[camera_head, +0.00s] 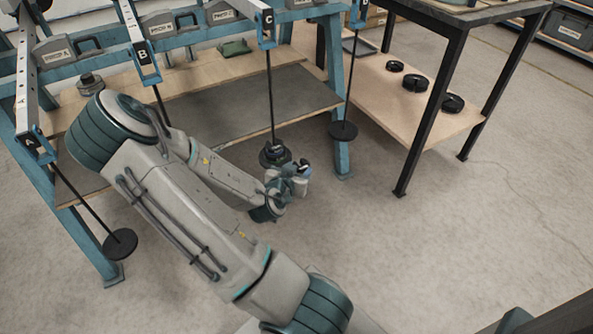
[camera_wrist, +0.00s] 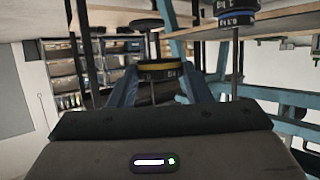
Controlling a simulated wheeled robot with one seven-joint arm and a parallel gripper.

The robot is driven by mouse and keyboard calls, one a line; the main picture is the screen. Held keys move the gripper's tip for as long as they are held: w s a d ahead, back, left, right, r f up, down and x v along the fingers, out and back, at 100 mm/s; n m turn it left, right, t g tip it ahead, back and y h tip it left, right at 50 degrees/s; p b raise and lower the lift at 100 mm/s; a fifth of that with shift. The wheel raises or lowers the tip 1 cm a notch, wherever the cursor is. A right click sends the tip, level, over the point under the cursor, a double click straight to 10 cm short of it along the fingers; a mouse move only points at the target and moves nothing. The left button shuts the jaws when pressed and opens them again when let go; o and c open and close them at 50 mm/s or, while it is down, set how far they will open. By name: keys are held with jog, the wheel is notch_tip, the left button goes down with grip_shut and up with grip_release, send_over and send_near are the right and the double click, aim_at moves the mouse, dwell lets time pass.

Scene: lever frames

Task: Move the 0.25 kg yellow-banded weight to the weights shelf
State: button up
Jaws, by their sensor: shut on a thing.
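The yellow-banded weight (camera_wrist: 165,71) is a dark disc with a yellow rim band, in the middle of the wrist view. My gripper (camera_wrist: 162,88) is shut on it, with a blue-grey finger on either side. In the head view, my gripper (camera_head: 297,173) is at the lower end of the rod of lever C (camera_head: 267,30). A dark stack (camera_head: 274,153) shows there; its bands cannot be made out. I cannot tell whether the held weight touches the hanger. The wooden low shelf (camera_head: 385,100) under the dark table holds several black weights (camera_head: 416,83).
A blue-banded weight (camera_wrist: 238,19) is at the upper right of the wrist view. The hanger discs of A (camera_head: 120,243) and D (camera_head: 343,130) hang on either side of my arm. The table leg (camera_head: 430,120) edges the low shelf. The floor at right is clear.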

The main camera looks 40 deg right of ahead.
jog(key=shift+r+p, duration=0.2)
jog(key=shift+p, duration=0.3)
jog(key=shift+s+p, duration=0.2)
jog(key=shift+p, duration=1.05)
jog(key=shift+s+a+p, duration=0.25)
jog(key=shift+s+p, duration=0.7)
jog(key=shift+p, duration=1.75)
jog(key=shift+s+a+p, duration=0.1)
jog(key=shift+s+p, duration=0.2)
jog(key=shift+p, duration=0.3)
jog(key=shift+s+a+f+p, duration=0.1)
jog(key=shift+s+a+p, duration=0.1)
jog(key=shift+s, duration=0.55)
jog(key=shift+s+a+f+p, duration=0.1)
jog(key=shift+s+a+p, duration=0.1)
jog(key=shift+s, duration=0.5)
